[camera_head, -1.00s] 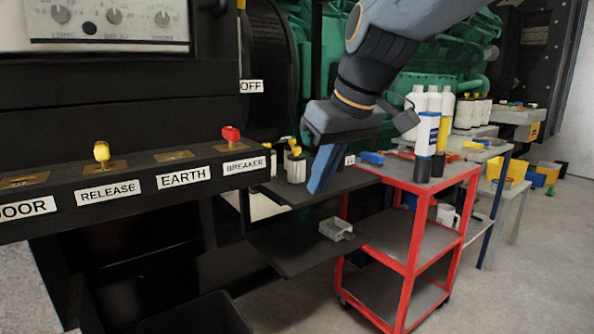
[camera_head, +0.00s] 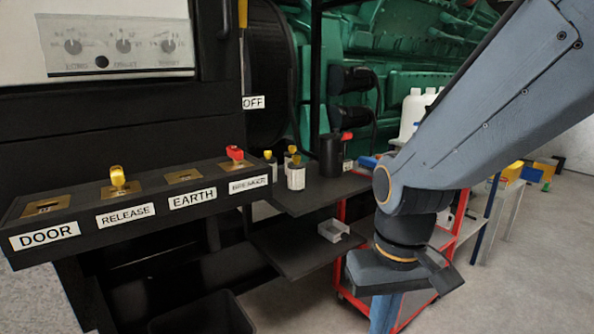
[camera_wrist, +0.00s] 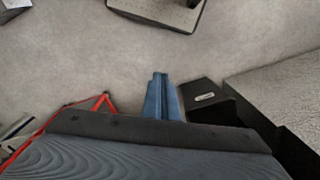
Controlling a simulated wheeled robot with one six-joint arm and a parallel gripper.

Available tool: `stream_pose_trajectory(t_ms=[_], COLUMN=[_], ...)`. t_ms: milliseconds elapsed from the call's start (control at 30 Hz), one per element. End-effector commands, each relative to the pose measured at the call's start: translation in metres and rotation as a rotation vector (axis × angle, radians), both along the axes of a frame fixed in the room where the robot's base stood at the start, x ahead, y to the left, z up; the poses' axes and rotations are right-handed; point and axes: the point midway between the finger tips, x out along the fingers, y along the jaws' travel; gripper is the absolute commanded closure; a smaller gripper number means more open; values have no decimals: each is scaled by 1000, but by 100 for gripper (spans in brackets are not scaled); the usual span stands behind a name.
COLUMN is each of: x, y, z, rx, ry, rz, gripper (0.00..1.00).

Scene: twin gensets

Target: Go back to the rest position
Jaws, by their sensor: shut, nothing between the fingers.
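My gripper (camera_head: 384,314) hangs downward at the lower right of the head view, in front of the red cart (camera_head: 345,278). Its fingertips run off the bottom edge there. In the wrist view its blue fingers (camera_wrist: 160,80) are together over bare floor, with nothing between them.
A black panel with DOOR, RELEASE, EARTH and BREAKER labels (camera_head: 125,205) is at left, with a yellow key (camera_head: 118,178) and a red key (camera_head: 235,154). A black bin (camera_head: 203,315) stands below. Floor is open at right.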

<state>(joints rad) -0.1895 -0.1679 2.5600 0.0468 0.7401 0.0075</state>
Motion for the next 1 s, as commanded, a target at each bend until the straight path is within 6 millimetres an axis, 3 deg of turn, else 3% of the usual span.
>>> stream_pose_trajectory(t_ms=[33,100,400,600,1000], x=[-3,-3,-6,-7,-6], y=[-7,-16,-49,-60,-60], z=[15,25,55,60,59], rx=[-5,-10,-24,-28,-28], ry=[5,6,8,7,7], rz=[-20,-44,-132,-154,-155], gripper=[100,100,100,100,100])
